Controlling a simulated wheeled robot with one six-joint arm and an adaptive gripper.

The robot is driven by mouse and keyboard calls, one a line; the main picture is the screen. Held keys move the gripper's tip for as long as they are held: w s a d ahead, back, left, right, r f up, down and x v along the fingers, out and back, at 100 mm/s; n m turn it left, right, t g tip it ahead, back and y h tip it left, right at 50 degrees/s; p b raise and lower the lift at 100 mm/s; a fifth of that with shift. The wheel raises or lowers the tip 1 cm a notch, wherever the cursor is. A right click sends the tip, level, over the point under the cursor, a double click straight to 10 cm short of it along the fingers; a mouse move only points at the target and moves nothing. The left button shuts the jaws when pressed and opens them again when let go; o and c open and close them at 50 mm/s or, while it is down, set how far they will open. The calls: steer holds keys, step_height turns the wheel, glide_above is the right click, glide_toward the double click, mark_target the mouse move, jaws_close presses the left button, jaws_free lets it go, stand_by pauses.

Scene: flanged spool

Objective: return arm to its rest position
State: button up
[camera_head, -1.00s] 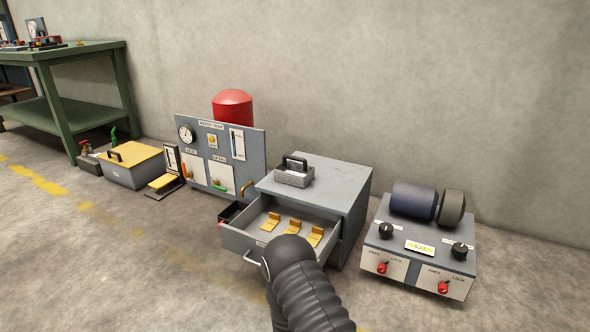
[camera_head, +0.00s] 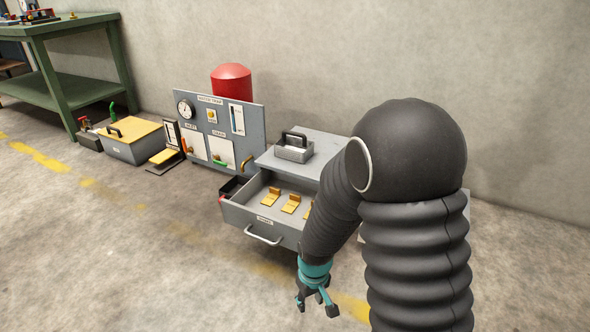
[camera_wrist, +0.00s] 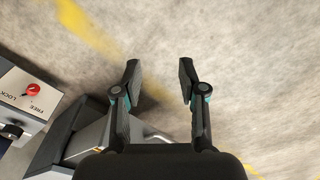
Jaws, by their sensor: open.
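My gripper (camera_head: 318,302) hangs low in front of the open drawer in the head view, apart from it. In the wrist view my gripper (camera_wrist: 160,82) has its two fingers spread, with only bare floor between them. The grey cabinet (camera_head: 322,143) has its drawer (camera_head: 248,222) pulled out, with several yellow angled pieces (camera_head: 290,203) lying inside. My arm covers the drawer's right part and most of the control box on the right.
A small grey box with a black handle (camera_head: 294,152) sits on the cabinet. Left stand a gauge panel (camera_head: 225,125), a yellow-lidded box (camera_head: 132,140) and a green bench (camera_head: 75,95). A box with a red knob (camera_wrist: 33,89) shows in the wrist view. The front floor is clear.

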steer(key=s+d+r+m+t+p, duration=0.1)
steer(key=s+d+r, duration=0.3)
steer(key=r, duration=0.8)
steer(key=s+d+r+m+t+p, duration=0.2)
steer(key=s+d+r, duration=0.2)
steer(key=r, duration=0.7)
steer(key=s+d+r+m+t+p, duration=0.2)
steer(key=s+r, duration=0.5)
steer(key=r, duration=0.5)
steer(key=shift+d+r+p, duration=0.3)
steer(key=shift+d, duration=0.6)
